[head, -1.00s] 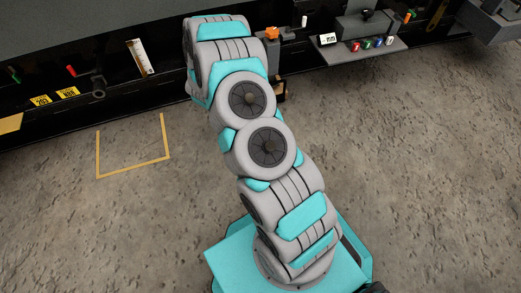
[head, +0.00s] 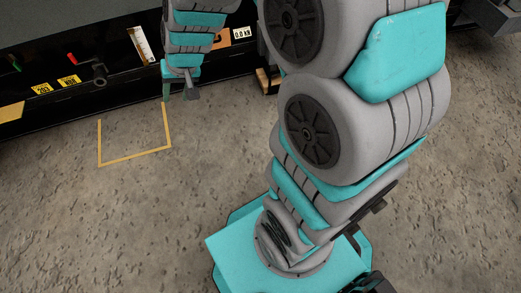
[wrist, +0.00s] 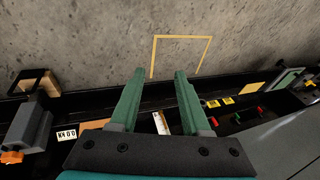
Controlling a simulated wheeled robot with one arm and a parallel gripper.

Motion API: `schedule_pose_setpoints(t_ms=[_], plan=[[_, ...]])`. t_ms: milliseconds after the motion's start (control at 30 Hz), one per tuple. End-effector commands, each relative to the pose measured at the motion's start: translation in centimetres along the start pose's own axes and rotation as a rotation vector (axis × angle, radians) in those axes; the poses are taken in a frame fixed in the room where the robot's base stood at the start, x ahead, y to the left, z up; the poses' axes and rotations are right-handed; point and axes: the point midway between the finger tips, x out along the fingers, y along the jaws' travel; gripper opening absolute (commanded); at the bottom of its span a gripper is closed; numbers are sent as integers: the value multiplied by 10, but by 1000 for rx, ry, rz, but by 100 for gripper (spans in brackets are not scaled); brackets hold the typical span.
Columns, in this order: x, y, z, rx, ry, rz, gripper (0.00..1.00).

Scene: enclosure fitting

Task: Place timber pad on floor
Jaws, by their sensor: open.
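My gripper (head: 179,95) points down by the front of the dark enclosure, near the upper right end of the yellow floor outline (head: 135,161). In the wrist view my gripper (wrist: 160,74) has its two green fingers apart with nothing between them. The outline (wrist: 182,37) lies beyond the fingertips on bare concrete, and no pad shows inside it. I cannot tell for sure which piece is the timber pad. A wood-coloured piece (head: 264,78) shows in a dark holder low on the enclosure, partly behind my arm.
The dark enclosure has yellow labels (head: 68,80), a red knob (head: 72,59), a white gauge strip (head: 140,44) and a small display (head: 242,33). A flat tan piece (head: 10,112) lies at the left edge. The concrete floor in front is clear.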

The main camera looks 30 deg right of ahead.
Motion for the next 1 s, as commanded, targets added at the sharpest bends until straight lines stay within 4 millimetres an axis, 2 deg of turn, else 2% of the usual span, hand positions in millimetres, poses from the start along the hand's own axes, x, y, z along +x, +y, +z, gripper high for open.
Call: schedule_pose_setpoints(t_ms=[33, 167, 300, 400, 500, 600, 700, 1000], plan=[[-17, 2, 19, -34, -29, 13, 47], [-54, 18, 75, -108, -134, 67, 47], [-93, 43, 132, -167, -237, 142, 47], [-118, 65, 172, -190, -309, 204, 47], [-137, 83, 202, -200, -365, 254, 47], [-150, 96, 222, -203, -403, 289, 47], [-157, 102, 231, -204, -420, 308, 47], [-158, 104, 234, -204, -426, 313, 47]])
